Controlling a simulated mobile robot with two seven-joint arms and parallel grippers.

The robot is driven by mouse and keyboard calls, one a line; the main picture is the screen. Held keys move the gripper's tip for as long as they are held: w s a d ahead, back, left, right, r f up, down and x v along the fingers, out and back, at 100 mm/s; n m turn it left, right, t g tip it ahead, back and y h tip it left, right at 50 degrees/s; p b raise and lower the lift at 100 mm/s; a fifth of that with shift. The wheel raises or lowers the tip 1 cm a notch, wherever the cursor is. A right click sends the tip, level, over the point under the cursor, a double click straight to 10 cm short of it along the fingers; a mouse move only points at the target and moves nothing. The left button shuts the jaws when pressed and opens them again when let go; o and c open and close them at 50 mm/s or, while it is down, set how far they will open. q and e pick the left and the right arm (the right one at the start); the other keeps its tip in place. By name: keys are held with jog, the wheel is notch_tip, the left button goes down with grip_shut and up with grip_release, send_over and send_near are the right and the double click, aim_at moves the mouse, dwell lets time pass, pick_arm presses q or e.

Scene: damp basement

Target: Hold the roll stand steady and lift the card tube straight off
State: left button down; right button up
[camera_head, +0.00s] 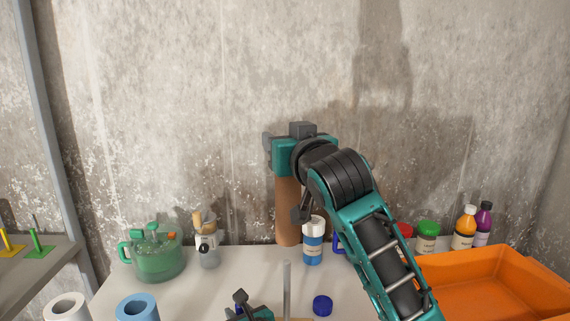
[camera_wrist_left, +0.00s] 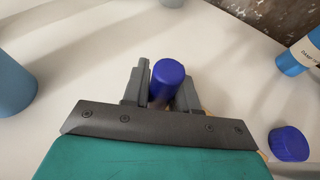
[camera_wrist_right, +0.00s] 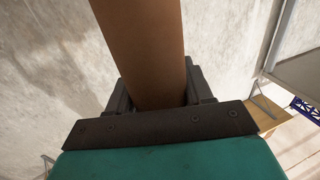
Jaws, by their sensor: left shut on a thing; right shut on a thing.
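The brown card tube (camera_head: 288,212) hangs upright; its lower end shows just above the top of the roll stand's bare grey rod (camera_head: 287,288), with a small gap between them. My right gripper (camera_head: 298,170) is shut on the tube near its top; the tube also stands between the jaws in the right wrist view (camera_wrist_right: 145,50). My left gripper (camera_head: 240,300) is low at the bottom edge, left of the rod. In the left wrist view it is shut on a blue upright cylinder (camera_wrist_left: 167,80), apparently part of the stand. The stand's wooden base (camera_head: 296,319) is mostly cut off.
A blue-labelled bottle (camera_head: 313,245) and a blue cap (camera_head: 322,305) are close to the rod. A green jug (camera_head: 155,258), blue roll (camera_head: 137,308) and white roll (camera_head: 66,308) are left. An orange crate (camera_head: 500,262) and several bottles are right.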

dwell(0.3)
pick_arm(q)
jog(key=c, duration=0.8)
grip_release()
